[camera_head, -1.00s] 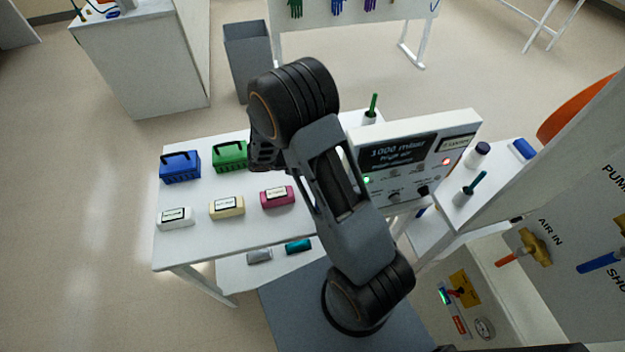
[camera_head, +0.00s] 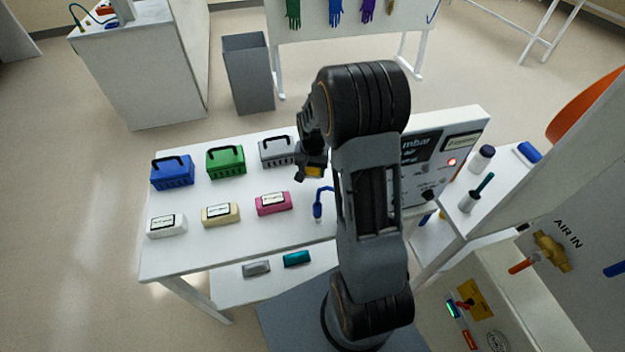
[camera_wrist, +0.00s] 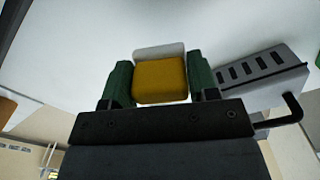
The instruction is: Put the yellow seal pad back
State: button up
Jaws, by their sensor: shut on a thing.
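The yellow seal pad (camera_wrist: 160,80) is a small yellow block with a pale upper edge. My gripper (camera_wrist: 160,85) is shut on it, with one green finger on each side in the wrist view. In the head view the pad (camera_head: 314,171) shows as a yellow patch under my gripper (camera_head: 312,174). It is over the back right of the white table (camera_head: 190,254), just right of the grey basket (camera_head: 276,152). The basket also shows right of the fingers in the wrist view (camera_wrist: 262,76). I cannot tell the pad's height above the table.
A blue basket (camera_head: 172,174) and a green basket (camera_head: 226,162) stand left of the grey one. White (camera_head: 167,229), cream (camera_head: 221,217) and pink (camera_head: 273,205) blocks lie in front. A blue tool (camera_head: 319,206) is near my arm. The control panel (camera_head: 465,155) stands at right.

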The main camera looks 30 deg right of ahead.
aim_at(312, 174)
jog(key=shift+f, duration=2.45)
jog(key=o, duration=0.8)
jog(key=shift+o, duration=0.2)
jog(key=shift+r+p, duration=0.1)
jog(key=shift+p, duration=0.2)
notch_tip(312, 174, up, 11)
jog(key=shift+r+b, duration=0.1)
jog(key=shift+b, duration=0.45)
jog(key=s+a+r+n+t, duration=0.2)
jog(key=s+a+r+n, duration=0.1)
jog(key=s+r, duration=0.3)
jog(key=s+a+r+n+t, duration=0.2)
jog(key=s+a+r, duration=0.4)
jog(key=s, duration=0.4)
jog(key=shift+n, duration=0.9)
